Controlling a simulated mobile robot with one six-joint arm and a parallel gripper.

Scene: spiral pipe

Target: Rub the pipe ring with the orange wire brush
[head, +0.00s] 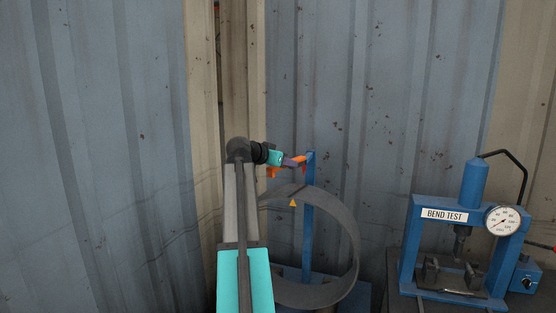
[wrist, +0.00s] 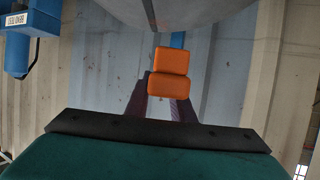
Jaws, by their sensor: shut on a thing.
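The pipe ring (head: 352,235) is a wide grey band standing on edge, with a dark seam line and a small orange triangle near its top. Its curved surface (wrist: 200,8) fills the top edge of the wrist view. My gripper (head: 291,161) is shut on the orange wire brush (head: 271,173), just above the ring's top. In the wrist view the orange brush body (wrist: 168,62) sits between the purple fingers of my gripper (wrist: 166,88). Its bristles are not visible. The brush looks close to the ring, but I cannot tell whether they touch.
A blue post (head: 309,190) rises behind the ring, its top close to my gripper. A blue bend-test press (head: 412,245) with a dial gauge (head: 503,221) stands at the right. A corrugated metal wall (head: 110,130) closes off the back.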

